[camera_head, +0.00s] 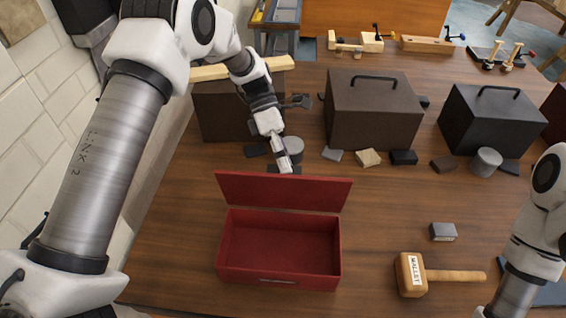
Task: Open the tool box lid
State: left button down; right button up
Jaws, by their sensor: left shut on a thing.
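The red tool box (280,277) stands on the wooden table, its inside visible and empty. Its red lid (270,192) is raised at the back and leans up from the box. My left gripper (286,167) reaches down from behind to the middle of the lid's top edge and is shut there on the lid; the fingertips are small and partly hidden. My right arm shows at the right edge, but its gripper is out of view.
A wooden mallet (410,275) and a small grey block (443,231) lie right of the box. Brown (373,112) and black (500,120) handled boxes stand behind, with several small blocks before them. A grey cylinder (293,149) stands close by my left gripper.

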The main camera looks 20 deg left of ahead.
pick_arm(q)
jog(key=shift+s+f, duration=0.1)
jog(key=shift+f, duration=0.65)
pick_arm(e)
jog(key=shift+f, duration=0.2)
pick_arm(q)
jog(key=c, duration=1.2)
grip_release()
jog(key=shift+o, duration=0.9)
jog(key=shift+w+a+f, duration=0.1)
jog(key=shift+w+f, duration=0.1)
jog(key=shift+w, duration=0.5)
jog(key=shift+s+r, duration=0.2)
jog(key=shift+s, duration=0.1)
jog(key=shift+c, duration=0.7)
pick_arm(e)
jog(key=shift+w, duration=0.25)
pick_arm(q)
jog(key=shift+w, duration=0.15)
pick_arm(e)
jog(key=shift+w, duration=0.1)
pick_arm(q)
jog(key=w+a+r, duration=0.1)
jog(key=w+a, duration=0.4)
jog(key=w, duration=0.2)
jog(key=shift+w+a+r, duration=0.15)
jog(key=shift+a+r, duration=0.15)
pick_arm(e)
jog(key=shift+w, duration=0.15)
